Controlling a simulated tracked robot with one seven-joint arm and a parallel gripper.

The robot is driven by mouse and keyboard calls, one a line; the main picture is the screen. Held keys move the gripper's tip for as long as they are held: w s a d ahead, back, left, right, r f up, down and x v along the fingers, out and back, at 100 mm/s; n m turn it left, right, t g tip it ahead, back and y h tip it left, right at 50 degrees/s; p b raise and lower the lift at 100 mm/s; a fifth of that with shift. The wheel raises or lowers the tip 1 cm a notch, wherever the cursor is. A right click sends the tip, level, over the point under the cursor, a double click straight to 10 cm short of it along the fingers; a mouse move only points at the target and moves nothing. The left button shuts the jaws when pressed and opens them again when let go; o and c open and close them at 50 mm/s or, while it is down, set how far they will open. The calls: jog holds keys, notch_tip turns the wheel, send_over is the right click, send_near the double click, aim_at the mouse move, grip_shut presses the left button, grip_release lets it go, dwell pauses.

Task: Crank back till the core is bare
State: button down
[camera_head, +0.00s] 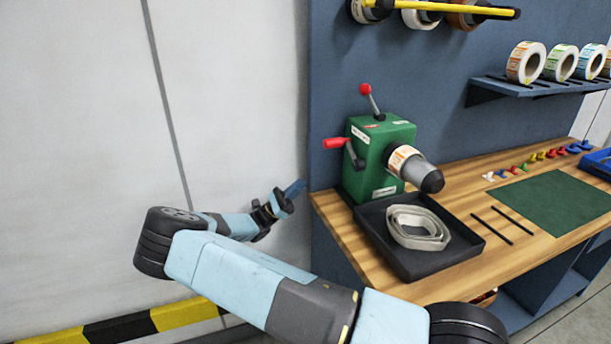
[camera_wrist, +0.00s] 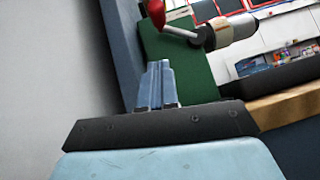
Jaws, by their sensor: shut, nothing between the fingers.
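The green label rewinder (camera_head: 370,160) stands at the bench's left end; its green side also shows in the wrist view (camera_wrist: 182,75). A crank with a red grip (camera_head: 336,143) sticks out on its left, and a lever with a red knob (camera_head: 366,90) tilts up from its top. A label roll (camera_head: 402,158) sits around the spindle, behind a dark cone-like end (camera_head: 427,178); labels still show on it. My gripper (camera_head: 294,188) is left of the rewinder, below the crank, apart from it. Its blue fingers (camera_wrist: 160,85) are together and empty.
A black tray (camera_head: 375,225) under the spindle holds a loose coil of pale strip (camera_head: 417,228). Two dark rods (camera_head: 492,225) and a green mat (camera_head: 552,203) lie to the right. A blue back panel (camera_head: 450,60) stands behind. Open space lies left of the bench before a pale wall.

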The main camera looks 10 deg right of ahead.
jog(key=a+r+x, duration=0.2)
jog(key=x, duration=1)
jog(key=shift+s, duration=0.4)
jog(key=shift+d+m+g, duration=0.15)
jog(key=shift+m+g, duration=0.25)
jog(key=shift+r+m+g, duration=0.25)
jog(key=shift+m+g, duration=0.45)
